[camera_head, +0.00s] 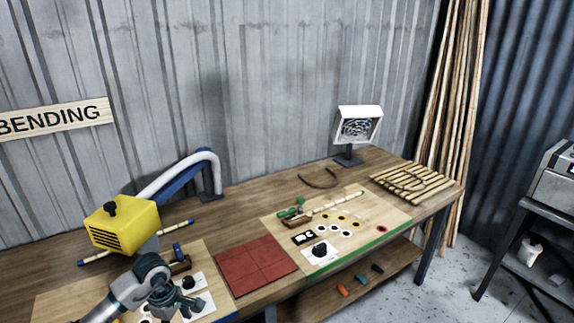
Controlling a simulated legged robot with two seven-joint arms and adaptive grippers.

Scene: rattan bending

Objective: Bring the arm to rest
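My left arm comes in at the bottom left, and its dark gripper (172,300) is over the left board, close to a white plate with a black knob (188,283). Its fingers are small and overlap the things behind, so I cannot tell whether they are open or shut, and no held object is clear. My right gripper is not in view. A light rod with blue ends (97,257) lies behind the yellow box (122,226), partly hidden by it. A second pale rod (338,202) lies on the right board (380,232), near a green clamp-like part (290,211).
A red tiled mat (256,266) lies between the boards. A white fan (359,125), a brown curved piece (320,180) and a slatted rack (415,183) stand or lie toward the back right. A blue-and-white bent tube (178,178) rises behind the yellow box.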

